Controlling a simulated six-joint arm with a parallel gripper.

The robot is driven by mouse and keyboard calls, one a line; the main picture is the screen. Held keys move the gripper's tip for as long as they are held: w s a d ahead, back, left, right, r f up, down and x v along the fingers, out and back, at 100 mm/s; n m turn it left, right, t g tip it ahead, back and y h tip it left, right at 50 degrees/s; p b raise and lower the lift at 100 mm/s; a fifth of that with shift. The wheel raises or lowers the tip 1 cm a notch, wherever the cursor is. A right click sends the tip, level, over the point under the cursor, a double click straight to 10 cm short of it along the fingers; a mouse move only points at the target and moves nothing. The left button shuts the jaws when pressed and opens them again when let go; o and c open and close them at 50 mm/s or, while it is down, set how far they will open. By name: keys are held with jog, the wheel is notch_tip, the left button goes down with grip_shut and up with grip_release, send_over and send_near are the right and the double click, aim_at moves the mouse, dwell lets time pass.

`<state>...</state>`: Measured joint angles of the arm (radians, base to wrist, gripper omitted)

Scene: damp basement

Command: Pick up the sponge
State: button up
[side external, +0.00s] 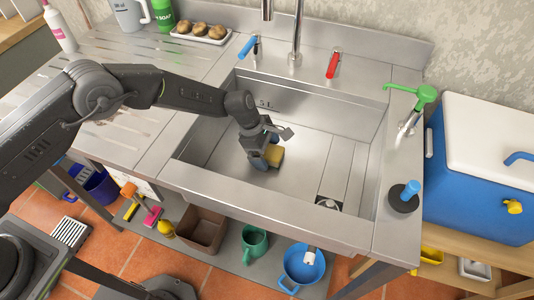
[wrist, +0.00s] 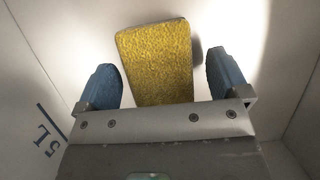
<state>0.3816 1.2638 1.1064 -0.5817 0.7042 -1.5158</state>
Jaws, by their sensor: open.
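The yellow sponge (side external: 274,155) lies on the floor of the steel sink, in its left half. In the wrist view the sponge (wrist: 157,62) is a rough yellow block, its near end hidden behind the gripper body. My gripper (side external: 262,160) is down inside the sink at the sponge. In the wrist view my gripper (wrist: 166,78) is open, with one blue fingertip on each side of the sponge. A gap shows between each fingertip and the sponge.
The sink (side external: 270,208) has steep walls around my gripper. A tap (side external: 296,40) with blue and red handles stands behind it. A drain (side external: 328,203) lies at the front right. A plunger-like stopper (side external: 405,197) stands on the right rim. The sink floor right of the sponge is clear.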

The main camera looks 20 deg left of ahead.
jog(key=shift+d+f, duration=0.1)
jog(key=shift+f, duration=0.05)
jog(key=c, duration=1.2)
